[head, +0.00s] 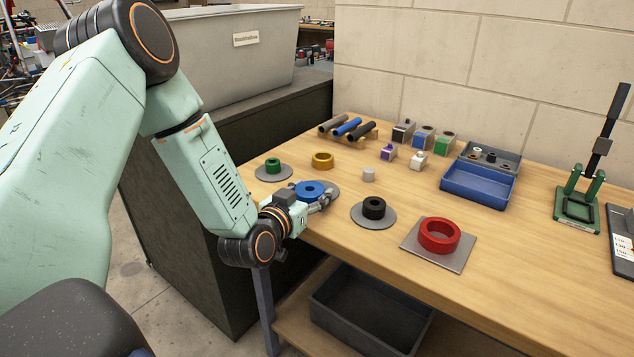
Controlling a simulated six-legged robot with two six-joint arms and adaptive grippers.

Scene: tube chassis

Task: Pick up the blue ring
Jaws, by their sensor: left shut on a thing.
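The blue ring (309,190) is on the left part of the wooden table, over a round grey plate that is mostly hidden by my gripper. My left gripper (326,197) is low at the table's near left edge, right at the ring's near side. It is shut on the blue ring, though its fingers are small and partly overlap the ring in this view. I cannot tell whether the ring is lifted off the plate. My right gripper is not in view.
Close by are a green ring (273,166), a yellow ring (322,160), a black ring (374,208) and a red ring (439,236). A blue tray (478,185), small blocks and a green stand (578,205) are farther right. A wall (480,70) closes off the back.

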